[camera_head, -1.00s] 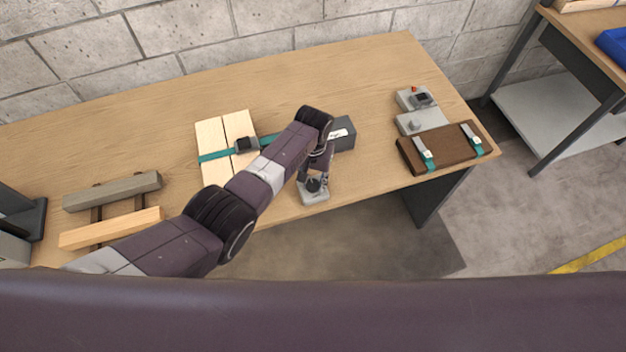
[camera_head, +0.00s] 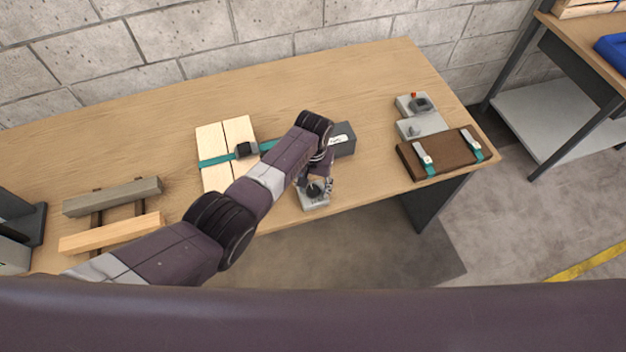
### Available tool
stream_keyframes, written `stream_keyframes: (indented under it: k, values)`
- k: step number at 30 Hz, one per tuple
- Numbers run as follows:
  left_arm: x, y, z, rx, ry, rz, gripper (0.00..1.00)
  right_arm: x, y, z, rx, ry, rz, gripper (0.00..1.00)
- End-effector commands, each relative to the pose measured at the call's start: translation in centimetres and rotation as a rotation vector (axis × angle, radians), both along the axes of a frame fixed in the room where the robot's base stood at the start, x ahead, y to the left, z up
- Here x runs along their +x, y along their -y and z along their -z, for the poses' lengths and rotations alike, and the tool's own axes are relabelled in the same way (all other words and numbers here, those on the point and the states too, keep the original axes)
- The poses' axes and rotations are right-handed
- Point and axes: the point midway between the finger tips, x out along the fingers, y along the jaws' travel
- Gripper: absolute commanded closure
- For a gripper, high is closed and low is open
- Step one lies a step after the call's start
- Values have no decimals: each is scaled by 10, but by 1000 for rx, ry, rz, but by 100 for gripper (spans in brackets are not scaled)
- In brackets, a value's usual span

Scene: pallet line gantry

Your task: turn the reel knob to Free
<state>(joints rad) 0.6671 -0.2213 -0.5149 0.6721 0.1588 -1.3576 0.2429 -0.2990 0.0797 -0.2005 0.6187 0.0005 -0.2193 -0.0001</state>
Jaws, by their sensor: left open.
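A small grey block (camera_head: 314,205) with a dark round knob (camera_head: 314,190) on top sits at the front edge of the wooden table. My left gripper (camera_head: 318,187) points down over it, with its open fingers close around the knob. I cannot tell whether they touch it. The knob's pointer and any markings are too small or hidden to read. Behind the gripper stands a dark grey box (camera_head: 345,146) with a white label, partly hidden by my arm. A teal strap (camera_head: 214,160) runs from pale boards towards this box. My right gripper is not in view.
Pale boards (camera_head: 211,141) with a dark buckle (camera_head: 243,150) lie left of the gripper. Two beams (camera_head: 112,197) rest on dark supports at far left. A brown board (camera_head: 445,154) with two clips and grey control boxes (camera_head: 421,124) are at right. The table's back is clear.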

Motion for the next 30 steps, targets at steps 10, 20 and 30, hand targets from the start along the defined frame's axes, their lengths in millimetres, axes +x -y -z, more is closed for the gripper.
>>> stream_keyframes:
  k: [10, 20, 30]
  values:
    - [1, 1, -38, -3, 5, 0, 53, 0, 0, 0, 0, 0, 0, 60]
    - [1, 0, -96, -1, 4, -1, 53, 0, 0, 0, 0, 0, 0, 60]
    - [0, 0, -119, 0, 1, -1, 53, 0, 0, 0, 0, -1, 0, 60]
